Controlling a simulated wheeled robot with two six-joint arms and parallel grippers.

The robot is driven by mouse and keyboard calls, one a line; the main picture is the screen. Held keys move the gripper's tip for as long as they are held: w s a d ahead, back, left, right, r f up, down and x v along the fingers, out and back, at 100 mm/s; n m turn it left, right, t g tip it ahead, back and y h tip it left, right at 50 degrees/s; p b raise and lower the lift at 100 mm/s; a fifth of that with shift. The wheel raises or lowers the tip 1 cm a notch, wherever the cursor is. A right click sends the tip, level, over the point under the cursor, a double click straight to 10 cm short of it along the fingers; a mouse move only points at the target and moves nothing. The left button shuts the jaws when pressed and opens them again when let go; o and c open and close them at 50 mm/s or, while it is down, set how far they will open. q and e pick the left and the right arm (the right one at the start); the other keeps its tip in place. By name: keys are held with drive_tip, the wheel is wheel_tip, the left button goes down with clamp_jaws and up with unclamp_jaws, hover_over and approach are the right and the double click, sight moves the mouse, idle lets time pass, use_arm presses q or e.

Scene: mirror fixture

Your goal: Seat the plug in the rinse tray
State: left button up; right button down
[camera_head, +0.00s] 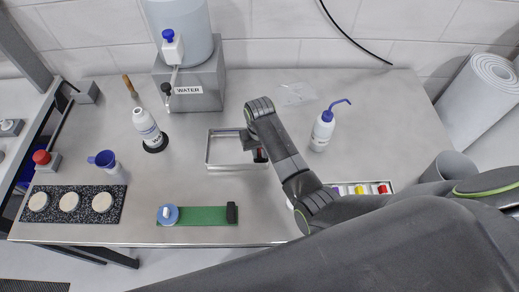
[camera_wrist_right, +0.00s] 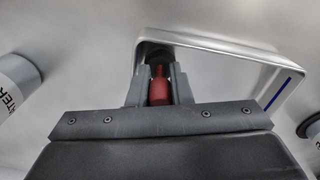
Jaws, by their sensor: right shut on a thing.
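The rinse tray (camera_head: 235,167) is a shallow silver rectangular tray at the middle of the bench. It also shows in the right wrist view (camera_wrist_right: 222,48), with a blue line on its inner wall. My right gripper (camera_head: 258,155) is over the tray's right end. In the right wrist view its fingers (camera_wrist_right: 158,82) are shut on the red plug (camera_wrist_right: 159,88), which points into the tray's corner area. A dark round part shows at the plug's far end; I cannot tell whether it touches the tray floor. My left gripper is not in view.
A water tank on a grey stand (camera_head: 198,92) is behind the tray. A white bottle (camera_head: 146,125) stands left, a blue-capped wash bottle (camera_head: 322,132) right. A green strip (camera_head: 203,215) with a blue disc lies in front. A colored-block tray (camera_head: 360,189) is partly behind my arm.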

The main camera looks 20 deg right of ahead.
drive_tip(key=shift+f, duration=0.25)
drive_tip(key=c, duration=1.2)
unclamp_jaws()
drive_tip(key=shift+c, duration=0.2)
drive_tip(key=shift+a, duration=0.1)
